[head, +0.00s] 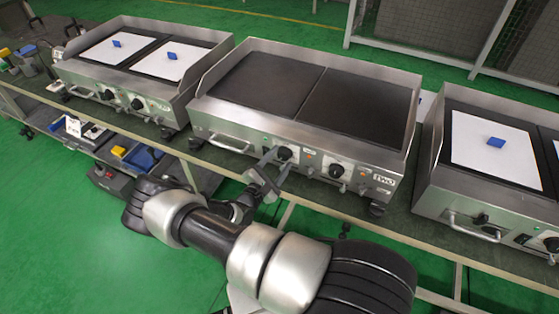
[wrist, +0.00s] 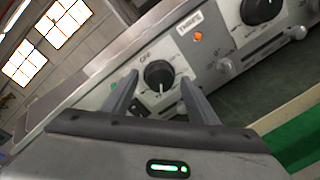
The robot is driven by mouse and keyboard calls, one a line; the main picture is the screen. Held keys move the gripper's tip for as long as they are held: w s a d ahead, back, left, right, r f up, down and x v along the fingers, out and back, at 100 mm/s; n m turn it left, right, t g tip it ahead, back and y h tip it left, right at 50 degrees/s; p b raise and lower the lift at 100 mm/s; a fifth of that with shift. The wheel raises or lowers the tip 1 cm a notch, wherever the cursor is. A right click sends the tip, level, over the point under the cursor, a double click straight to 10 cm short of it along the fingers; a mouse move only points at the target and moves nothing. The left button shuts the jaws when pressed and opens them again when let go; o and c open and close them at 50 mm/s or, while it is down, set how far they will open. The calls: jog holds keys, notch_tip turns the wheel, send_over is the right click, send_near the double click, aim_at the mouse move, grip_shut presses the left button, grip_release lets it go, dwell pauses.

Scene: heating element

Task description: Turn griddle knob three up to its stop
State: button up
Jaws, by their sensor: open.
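The middle griddle (head: 300,120) has two black knobs on its front. The left knob (head: 284,153) is right in front of my gripper (head: 277,164). In the wrist view this round knob (wrist: 159,74) sits between the tips of my open gripper (wrist: 159,84), with a finger on each side. Gaps show between the fingers and the knob, so it is not clamped. A white mark shows at its lower edge, and OFF is printed above it. The right knob (head: 336,171) stands apart, also in the wrist view (wrist: 259,10).
An orange lamp (wrist: 198,37) sits between the two knobs. A bar handle (head: 230,143) is left of the near knob. Other griddles, each with blue blocks on white sheets, stand left (head: 125,22) and right (head: 495,104). Green floor lies before the bench.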

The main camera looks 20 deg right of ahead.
jog(key=v, duration=1.7)
jog(key=shift+a, duration=0.1)
